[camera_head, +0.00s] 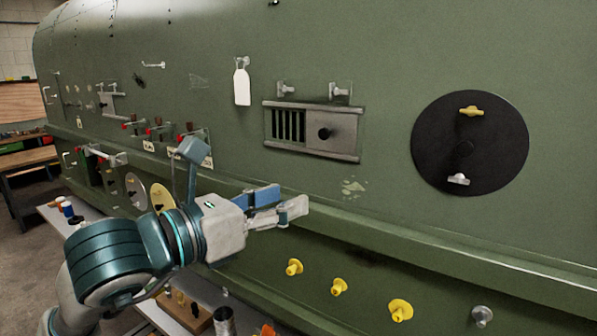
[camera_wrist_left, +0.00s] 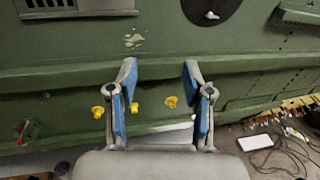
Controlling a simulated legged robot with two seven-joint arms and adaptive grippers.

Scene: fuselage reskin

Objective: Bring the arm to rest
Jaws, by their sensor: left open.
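My left gripper (camera_head: 282,208) is in front of the green fuselage (camera_head: 380,60), near its long ledge. Its jaws are open and empty in the left wrist view (camera_wrist_left: 158,85), with blue pads facing each other. No object is between the fingers. The fuselage's lower green panel with yellow knobs lies beyond the fingers. My left arm comes in from the lower left in the head view. My right gripper is in neither view.
The fuselage carries a sliding vent panel (camera_head: 345,132), a round black disc (camera_head: 502,140) with two wing knobs, a white tag (camera_head: 242,86) and yellow knobs (camera_head: 400,310). A bench (camera_head: 92,213) with small items runs below. Cables (camera_wrist_left: 275,150) lie on the floor.

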